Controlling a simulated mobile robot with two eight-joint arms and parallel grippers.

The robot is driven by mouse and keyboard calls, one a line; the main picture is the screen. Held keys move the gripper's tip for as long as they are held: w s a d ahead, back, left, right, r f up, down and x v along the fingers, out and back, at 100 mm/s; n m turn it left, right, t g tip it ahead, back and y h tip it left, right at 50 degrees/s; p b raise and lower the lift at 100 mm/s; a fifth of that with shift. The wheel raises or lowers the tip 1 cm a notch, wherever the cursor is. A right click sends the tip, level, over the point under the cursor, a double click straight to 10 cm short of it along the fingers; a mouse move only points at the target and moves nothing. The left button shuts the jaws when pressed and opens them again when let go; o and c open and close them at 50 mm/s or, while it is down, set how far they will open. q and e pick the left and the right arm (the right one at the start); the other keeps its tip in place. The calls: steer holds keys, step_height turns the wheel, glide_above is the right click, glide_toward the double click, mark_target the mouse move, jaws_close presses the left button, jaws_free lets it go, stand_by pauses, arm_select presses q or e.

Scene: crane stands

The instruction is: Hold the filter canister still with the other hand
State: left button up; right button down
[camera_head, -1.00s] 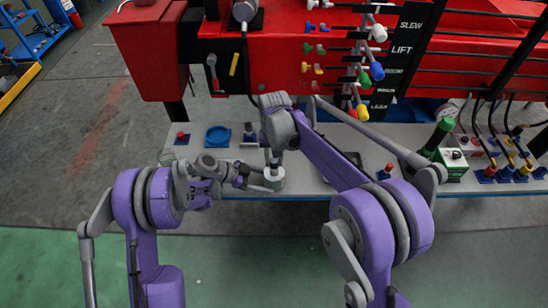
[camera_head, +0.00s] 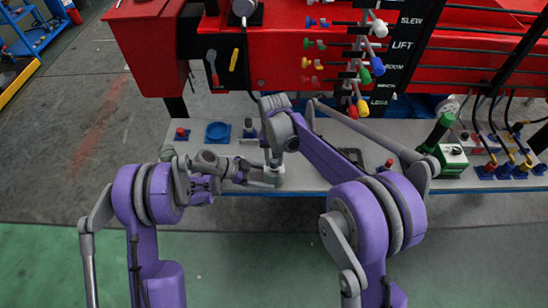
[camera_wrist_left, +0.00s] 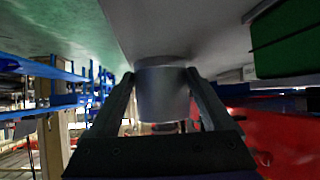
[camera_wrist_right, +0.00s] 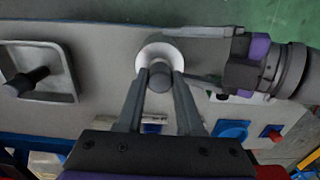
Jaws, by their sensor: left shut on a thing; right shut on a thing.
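The filter canister (camera_head: 276,178) is a small light grey cylinder at the front edge of the bench, below the middle of the head view. My left gripper (camera_head: 260,183) is shut on its side, coming from the left. In the left wrist view the canister (camera_wrist_left: 162,92) fills the gap between the fingers. My right gripper (camera_head: 272,161) comes down from above and is shut on a dark grey round piece (camera_wrist_right: 160,76) over the canister. The canister's pale rim (camera_wrist_right: 146,53) shows around that piece. Whether the piece is part of the canister I cannot tell.
The red crane body with coloured levers (camera_head: 365,72) rises behind. The green floor in front is open.

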steer(key=shift+f, duration=0.6)
steer(key=shift+c, duration=2.3)
jaws_free()
steer(key=shift+r, duration=0.1)
steer(key=shift+r, duration=2.4)
step_height(320, 180, up, 12)
